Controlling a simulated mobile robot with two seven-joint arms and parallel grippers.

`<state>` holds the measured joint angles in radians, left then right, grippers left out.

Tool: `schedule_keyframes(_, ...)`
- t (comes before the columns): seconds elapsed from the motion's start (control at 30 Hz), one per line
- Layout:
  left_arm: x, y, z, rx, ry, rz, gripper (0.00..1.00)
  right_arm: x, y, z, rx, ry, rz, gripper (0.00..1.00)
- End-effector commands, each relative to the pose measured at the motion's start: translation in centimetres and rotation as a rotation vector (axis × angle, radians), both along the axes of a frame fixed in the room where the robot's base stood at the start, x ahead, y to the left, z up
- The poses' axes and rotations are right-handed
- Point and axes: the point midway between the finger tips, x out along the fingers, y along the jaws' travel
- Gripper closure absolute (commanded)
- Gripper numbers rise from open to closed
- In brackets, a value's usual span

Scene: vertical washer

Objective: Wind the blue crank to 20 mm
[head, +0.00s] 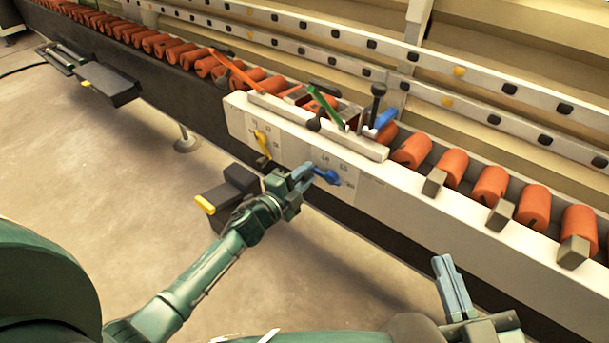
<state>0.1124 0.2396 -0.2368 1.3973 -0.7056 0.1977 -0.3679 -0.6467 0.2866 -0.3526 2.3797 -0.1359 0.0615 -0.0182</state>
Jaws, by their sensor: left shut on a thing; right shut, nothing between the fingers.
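The blue crank (327,176) sits on the front face of the white machine housing, beside a small scale plate (341,163) whose markings are too small to read. My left gripper (308,171) is shut on the blue crank's handle, reaching in from the lower left; its fingers hide part of the crank. My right gripper (447,272) is shut and empty, low in front of the machine at the right, apart from everything.
A yellow crank (262,145) is left of the blue one. Orange rollers (490,185) line the conveyor. A dark pedal box with a yellow tab (205,204) is below left.

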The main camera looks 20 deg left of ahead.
Motion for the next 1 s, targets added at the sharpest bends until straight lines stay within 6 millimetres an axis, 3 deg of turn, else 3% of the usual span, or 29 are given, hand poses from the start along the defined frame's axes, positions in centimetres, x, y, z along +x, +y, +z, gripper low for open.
schedule_keyframes(0.03,0.0,0.0,0.0,0.003,-0.001,0.0,1.0,0.0,0.0,0.0,0.001,0.0,0.0,1.0)
schedule_keyframes(0.07,0.0,0.0,0.0,0.003,-0.001,0.0,0.76,0.0,0.0,0.0,0.001,0.0,0.0,1.0)
schedule_keyframes(0.3,0.0,0.0,0.0,0.001,-0.001,0.0,0.56,0.0,0.0,0.0,0.001,0.001,0.001,1.0)
schedule_keyframes(0.67,-0.7,0.3,0.1,0.0,0.0,0.0,0.55,0.0,0.1,0.3,-0.002,0.001,0.001,1.0)
schedule_keyframes(1.0,-7.3,2.6,0.1,0.0,0.004,0.0,0.55,0.0,-0.2,0.6,-0.051,-0.004,-0.012,1.0)
